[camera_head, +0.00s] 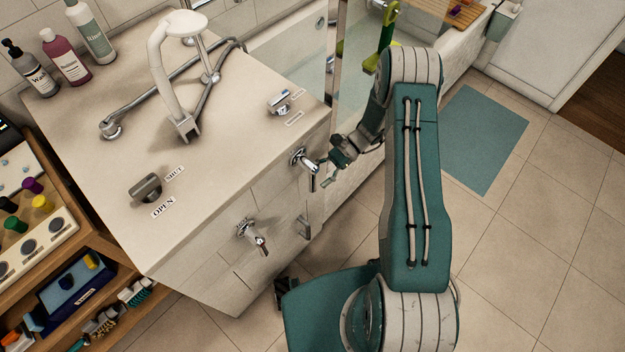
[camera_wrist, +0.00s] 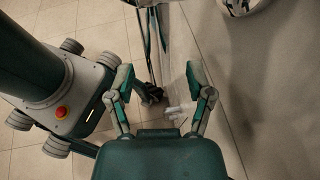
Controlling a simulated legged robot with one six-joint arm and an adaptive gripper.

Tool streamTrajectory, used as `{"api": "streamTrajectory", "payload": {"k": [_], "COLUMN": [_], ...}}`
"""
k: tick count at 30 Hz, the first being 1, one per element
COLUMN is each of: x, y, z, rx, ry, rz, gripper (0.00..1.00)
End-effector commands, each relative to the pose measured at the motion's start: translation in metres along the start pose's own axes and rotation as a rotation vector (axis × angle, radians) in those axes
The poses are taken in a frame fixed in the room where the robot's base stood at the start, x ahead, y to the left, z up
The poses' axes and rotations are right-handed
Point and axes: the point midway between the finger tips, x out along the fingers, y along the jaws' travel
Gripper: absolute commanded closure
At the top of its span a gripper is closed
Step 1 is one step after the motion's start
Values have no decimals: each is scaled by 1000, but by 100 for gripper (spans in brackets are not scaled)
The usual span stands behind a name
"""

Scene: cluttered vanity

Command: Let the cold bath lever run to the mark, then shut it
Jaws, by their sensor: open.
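A chrome lever (camera_head: 307,162) sticks out from the front of the vanity near its right corner, and a second chrome lever (camera_head: 252,236) sits lower left on the same front. I cannot read which one is the cold bath lever, and no mark or water flow is clear. My gripper (camera_head: 333,172) is just right of the first lever, close to its handle; I cannot tell whether they touch. In the wrist view my gripper (camera_wrist: 160,78) has its two fingers apart, with no object clearly held between them.
The vanity top (camera_head: 230,140) carries a grey knob (camera_head: 147,188) labelled OPEN and SHUT, another labelled knob (camera_head: 279,103), and a white spout (camera_head: 165,75). Bottles (camera_head: 65,55) stand at the back left. A teal mat (camera_head: 487,140) lies on open floor at right.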

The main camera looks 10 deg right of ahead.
Motion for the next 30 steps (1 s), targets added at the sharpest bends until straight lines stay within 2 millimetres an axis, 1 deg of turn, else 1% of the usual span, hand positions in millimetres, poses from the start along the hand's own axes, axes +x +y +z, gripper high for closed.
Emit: {"api": "streamTrajectory", "payload": {"k": [1,6,9,13,18,30], "x": [-12,-49,-67,-83,-91,-91], "y": [-1,-1,-1,-2,-1,-1], "z": [-1,-1,-1,-1,-1,-1], "rx": [-2,-2,0,0,1,1], "ry": [2,2,2,1,0,0], "rz": [-5,-4,-3,-2,-1,0], "gripper": [33,33,33,33,33,33]}}
